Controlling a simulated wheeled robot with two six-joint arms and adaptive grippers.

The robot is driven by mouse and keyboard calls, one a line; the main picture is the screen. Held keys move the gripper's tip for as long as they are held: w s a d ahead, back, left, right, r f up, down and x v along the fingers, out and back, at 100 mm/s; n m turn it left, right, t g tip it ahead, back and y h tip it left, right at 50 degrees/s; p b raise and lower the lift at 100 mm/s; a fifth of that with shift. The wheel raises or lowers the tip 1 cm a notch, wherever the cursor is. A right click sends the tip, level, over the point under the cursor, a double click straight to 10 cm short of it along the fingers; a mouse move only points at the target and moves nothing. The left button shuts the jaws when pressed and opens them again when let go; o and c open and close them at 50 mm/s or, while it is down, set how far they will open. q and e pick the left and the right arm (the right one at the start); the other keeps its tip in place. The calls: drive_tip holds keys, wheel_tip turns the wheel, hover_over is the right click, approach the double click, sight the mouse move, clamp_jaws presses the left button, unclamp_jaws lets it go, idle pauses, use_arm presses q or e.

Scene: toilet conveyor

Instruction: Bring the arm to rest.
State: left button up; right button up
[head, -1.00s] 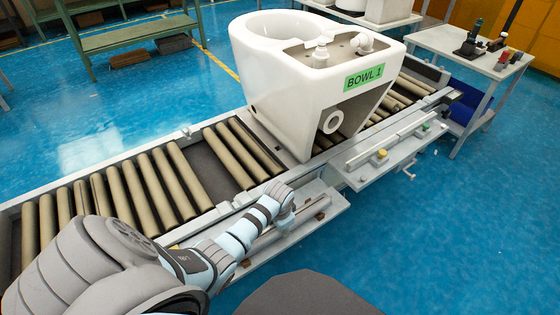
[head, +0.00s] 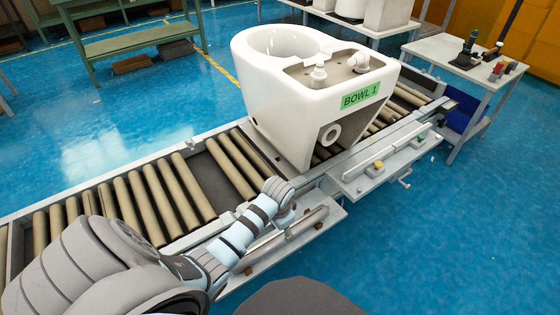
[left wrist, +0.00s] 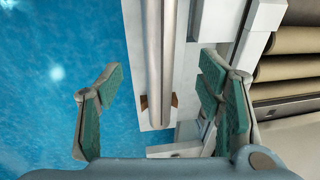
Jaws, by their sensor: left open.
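My left arm comes in from the lower left in the head view, and its gripper (head: 286,217) is over the near side of the conveyor, by a metal bar (head: 270,242) on a side ledge. In the left wrist view the two teal-padded fingers stand wide apart, so the left gripper (left wrist: 162,100) is open. Nothing is between its pads; the bar (left wrist: 163,60) and blue floor show beyond them. My right gripper is not in view.
A white toilet bowl (head: 290,105) labelled BOWL 1 stands upright on the roller conveyor (head: 133,200), right of and beyond my gripper. A side table (head: 460,70) with small items stands at the right. A green bench (head: 130,45) is at the back left. Blue floor is open at the lower right.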

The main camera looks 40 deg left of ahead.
use_arm(q)
drive_tip(key=shift+s+d+r, duration=0.1)
drive_tip(key=shift+s+r, duration=0.1)
drive_tip(key=shift+r, duration=0.85)
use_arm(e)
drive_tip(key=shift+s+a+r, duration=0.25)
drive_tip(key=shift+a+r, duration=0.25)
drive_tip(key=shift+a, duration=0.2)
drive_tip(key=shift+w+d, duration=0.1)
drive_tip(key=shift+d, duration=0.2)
